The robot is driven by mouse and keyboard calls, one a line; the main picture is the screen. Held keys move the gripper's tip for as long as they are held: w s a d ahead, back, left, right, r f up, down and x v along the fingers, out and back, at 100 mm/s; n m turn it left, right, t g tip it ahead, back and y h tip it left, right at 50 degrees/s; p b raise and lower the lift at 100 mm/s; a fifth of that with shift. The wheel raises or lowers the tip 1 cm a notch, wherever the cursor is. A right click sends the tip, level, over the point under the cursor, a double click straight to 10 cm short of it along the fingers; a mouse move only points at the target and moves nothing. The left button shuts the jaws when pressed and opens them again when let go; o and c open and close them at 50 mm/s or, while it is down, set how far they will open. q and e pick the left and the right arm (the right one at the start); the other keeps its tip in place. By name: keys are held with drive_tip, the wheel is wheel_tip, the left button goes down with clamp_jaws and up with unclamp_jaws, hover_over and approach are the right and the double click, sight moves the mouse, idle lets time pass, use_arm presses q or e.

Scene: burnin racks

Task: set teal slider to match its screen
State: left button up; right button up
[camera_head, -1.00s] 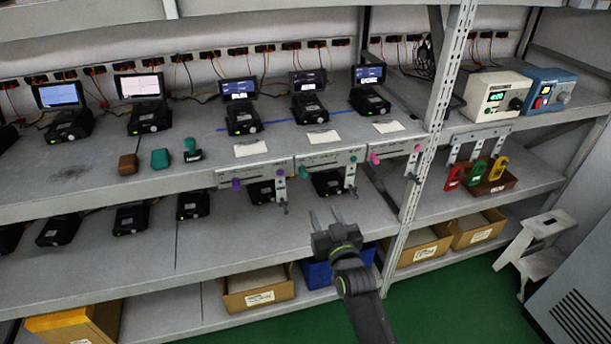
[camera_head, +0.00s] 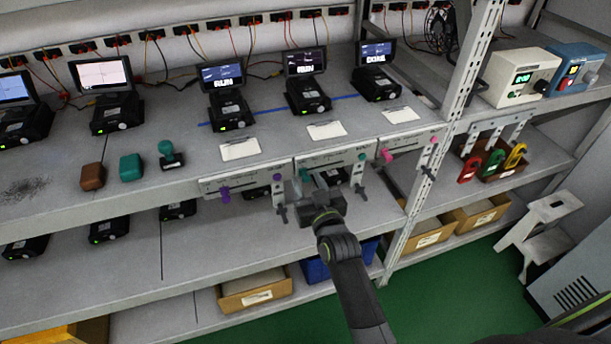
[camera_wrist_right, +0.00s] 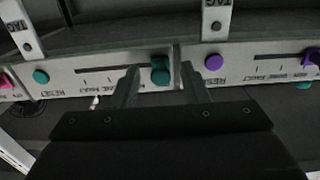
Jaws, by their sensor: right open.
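The teal slider knob (camera_head: 305,174) sits at the left end of the slot on the middle panel (camera_head: 330,161) at the shelf's front edge. In the right wrist view the knob (camera_wrist_right: 160,70) shows between my open fingertips, with a gap on each side. My right gripper (camera_head: 318,183) reaches up to the panel from below; it also shows in the right wrist view (camera_wrist_right: 159,76). A teal button (camera_head: 361,157) is at the panel's right end. The screen (camera_head: 305,62) behind this panel is dark with small pale text, hard to read. My left gripper is out of view.
The left panel has a purple slider (camera_head: 224,194), and the right panel a pink one (camera_head: 386,156). Grey tagged brackets (camera_head: 359,172) hang close beside my gripper. A teal block (camera_head: 131,167), a brown block (camera_head: 93,176) and a teal stamp (camera_head: 170,156) stand on the shelf.

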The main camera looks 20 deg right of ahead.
drive_tip(key=shift+s+r, duration=0.2)
drive_tip(key=shift+s, duration=0.25)
drive_tip(key=shift+c, duration=0.7)
drive_tip(key=shift+r, duration=0.1)
drive_tip(key=shift+c, duration=1.2)
drive_tip(key=c, duration=0.5)
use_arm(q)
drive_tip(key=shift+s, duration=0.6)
use_arm(e)
clamp_jaws()
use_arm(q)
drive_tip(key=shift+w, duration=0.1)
